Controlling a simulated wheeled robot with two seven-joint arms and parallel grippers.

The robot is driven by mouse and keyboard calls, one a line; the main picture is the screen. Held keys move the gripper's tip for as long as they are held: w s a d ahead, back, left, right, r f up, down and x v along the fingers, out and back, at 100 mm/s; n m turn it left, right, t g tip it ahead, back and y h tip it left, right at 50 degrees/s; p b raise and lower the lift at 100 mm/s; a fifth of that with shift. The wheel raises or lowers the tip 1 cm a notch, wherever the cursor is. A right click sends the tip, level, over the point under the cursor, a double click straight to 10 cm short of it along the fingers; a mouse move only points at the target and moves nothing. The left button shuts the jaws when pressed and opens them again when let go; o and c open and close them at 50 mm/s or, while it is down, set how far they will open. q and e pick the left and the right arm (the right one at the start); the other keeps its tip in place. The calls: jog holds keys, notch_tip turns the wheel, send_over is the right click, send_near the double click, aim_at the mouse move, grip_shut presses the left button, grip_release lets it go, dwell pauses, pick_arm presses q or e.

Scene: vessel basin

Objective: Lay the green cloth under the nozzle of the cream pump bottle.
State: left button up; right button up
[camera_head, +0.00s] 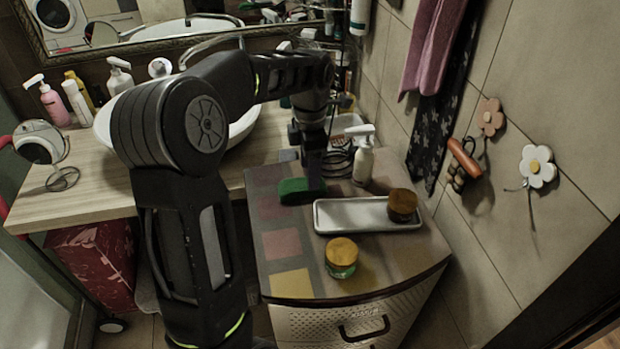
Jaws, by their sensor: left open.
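The green cloth (296,191) is a small dark green piece on the patterned cabinet top, left of the white tray. The cream pump bottle (363,163) stands upright behind the tray, near the wall, its nozzle pointing left. The cloth lies in front and to the left of the bottle, apart from it. My left gripper (313,186) points down at the cloth's right part, with its jaws open. It hides part of the cloth, and I cannot tell whether it touches it. My right gripper is not in view.
The white tray (345,222) has a brown-lidded jar (403,204) at its right end. A second jar (341,257) stands in front of it. A dark wire coil (338,160) stands between gripper and bottle. The cabinet top's front left is clear.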

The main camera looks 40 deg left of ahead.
pick_arm(q)
notch_tip(320, 180, up, 8)
jog(key=shift+r+p, duration=0.15)
jog(key=shift+p, duration=0.25)
dwell(0.7)
